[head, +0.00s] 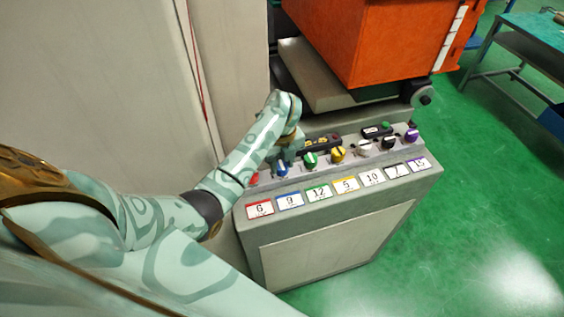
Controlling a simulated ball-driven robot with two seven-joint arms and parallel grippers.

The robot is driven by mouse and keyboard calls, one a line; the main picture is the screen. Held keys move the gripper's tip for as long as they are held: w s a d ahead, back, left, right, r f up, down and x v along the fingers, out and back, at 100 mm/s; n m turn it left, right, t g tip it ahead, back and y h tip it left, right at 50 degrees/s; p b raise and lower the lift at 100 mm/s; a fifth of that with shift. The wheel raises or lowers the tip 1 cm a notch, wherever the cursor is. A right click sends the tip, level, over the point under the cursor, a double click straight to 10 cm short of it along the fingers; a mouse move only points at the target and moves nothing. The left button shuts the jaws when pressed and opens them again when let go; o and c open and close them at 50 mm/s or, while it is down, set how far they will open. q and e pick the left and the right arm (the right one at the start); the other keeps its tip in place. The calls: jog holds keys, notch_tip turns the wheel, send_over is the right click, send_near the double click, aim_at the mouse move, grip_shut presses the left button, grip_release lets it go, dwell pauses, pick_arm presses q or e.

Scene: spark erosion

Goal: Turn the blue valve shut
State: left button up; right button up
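The blue valve (282,170) is a small knob in the row on top of a grey cabinet, second from the left, behind a blue-edged card (290,201) reading 9. My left arm comes in from the left and bends down at the wrist over the row. My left gripper (287,154) points down just behind or above the blue valve. Its fingers are small and partly hidden, so I cannot tell whether they touch the valve or are open. My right gripper is not in view.
A red valve (253,179), partly behind my forearm, is left of the blue one. Green (310,160), yellow (338,154), white, black and purple valves follow to the right. An orange machine (375,40) stands behind the grey cabinet (330,245). Green floor lies open at right.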

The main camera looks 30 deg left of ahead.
pick_arm(q)
jog(key=shift+m, duration=0.3)
jog(key=shift+d+r+m+p, duration=0.1)
jog(key=shift+m+p, duration=0.8)
jog(key=shift+m, duration=0.3)
jog(key=m+p, duration=0.2)
jog(key=m, duration=0.3)
jog(key=shift+s, duration=0.1)
jog(key=m+p, duration=0.1)
jog(key=m, duration=0.4)
jog(key=shift+p, duration=0.4)
jog(key=m+p, duration=0.1)
jog(key=m, duration=0.3)
jog(key=shift+a+m+p, duration=0.2)
jog(key=shift+m+p, duration=0.15)
jog(key=shift+m, duration=0.35)
jog(key=o, duration=1)
